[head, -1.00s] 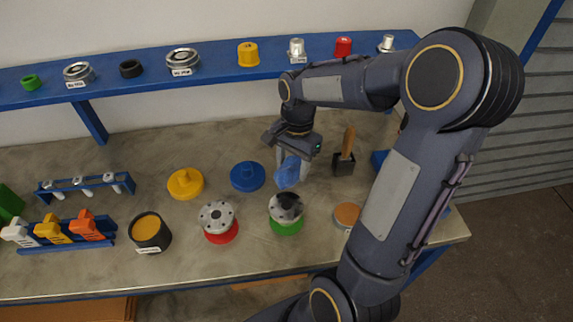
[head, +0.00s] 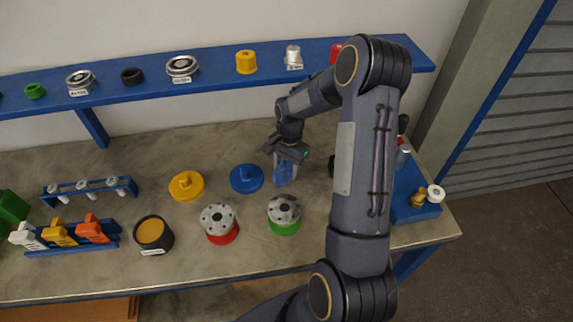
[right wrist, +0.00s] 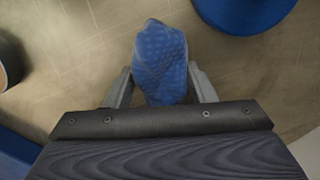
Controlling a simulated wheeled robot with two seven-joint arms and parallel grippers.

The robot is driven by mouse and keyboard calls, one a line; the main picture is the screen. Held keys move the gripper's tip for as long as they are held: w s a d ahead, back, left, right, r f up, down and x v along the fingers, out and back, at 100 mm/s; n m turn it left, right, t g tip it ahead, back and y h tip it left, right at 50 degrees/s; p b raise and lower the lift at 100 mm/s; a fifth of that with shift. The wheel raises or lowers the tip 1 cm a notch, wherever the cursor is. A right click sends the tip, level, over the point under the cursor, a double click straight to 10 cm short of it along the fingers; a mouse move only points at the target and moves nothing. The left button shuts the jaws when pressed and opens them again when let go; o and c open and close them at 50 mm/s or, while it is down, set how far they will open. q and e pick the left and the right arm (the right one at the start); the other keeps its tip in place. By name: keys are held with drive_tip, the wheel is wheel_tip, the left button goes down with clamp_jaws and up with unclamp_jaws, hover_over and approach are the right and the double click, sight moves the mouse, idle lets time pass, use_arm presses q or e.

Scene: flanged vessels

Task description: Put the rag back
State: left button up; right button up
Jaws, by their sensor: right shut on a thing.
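The blue rag (head: 281,176) is bunched between the fingers of my right gripper (head: 285,163). The gripper points down over the bench, just right of the blue disc. In the right wrist view the rag (right wrist: 160,60), a patterned blue cloth, sits between the two grey fingers (right wrist: 160,88) and sticks out past them. I cannot tell whether the rag touches the bench top. My left gripper is not in view.
The blue disc (head: 246,178) and a yellow one (head: 186,185) lie left of the gripper. Flanged vessels with green (head: 284,212) and red (head: 219,222) bases stand in front. A blue tray (head: 421,211) is at the right. The blue shelf (head: 213,80) runs behind.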

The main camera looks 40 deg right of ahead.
drive_tip(key=shift+f, duration=0.25)
drive_tip(key=o, duration=0.9)
drive_tip(key=shift+r, duration=0.1)
drive_tip(key=shift+o, duration=0.2)
